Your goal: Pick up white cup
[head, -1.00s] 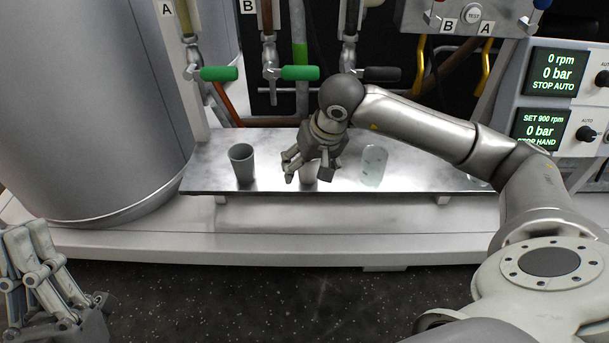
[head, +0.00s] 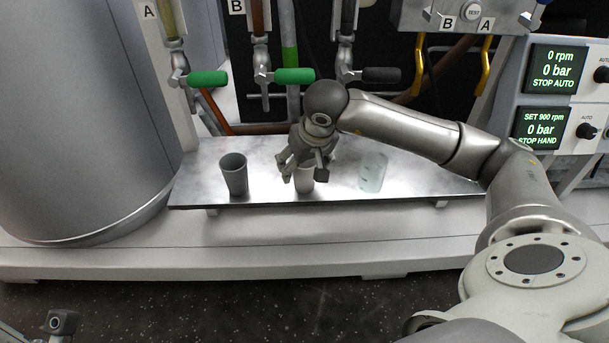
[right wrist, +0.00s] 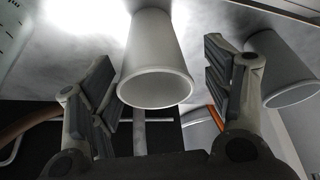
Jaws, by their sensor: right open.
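The white cup (head: 304,180) stands on the metal shelf (head: 210,196), partly hidden behind my right gripper (head: 305,172) in the head view. In the right wrist view the white cup (right wrist: 154,60) sits between the two spread fingers of the right gripper (right wrist: 160,90). A gap shows between the cup and the fingers on each side, so the gripper is open and around it without visible contact. Only a small part of my left gripper (head: 60,322) shows at the bottom left corner of the head view; its fingers are mostly cut off.
A grey cup (head: 234,175) stands to the left on the shelf, and also shows in the right wrist view (right wrist: 283,70). A clear cup (head: 372,172) stands to the right. Valves with green handles (head: 208,78) hang behind. A big metal drum (head: 75,120) stands at left.

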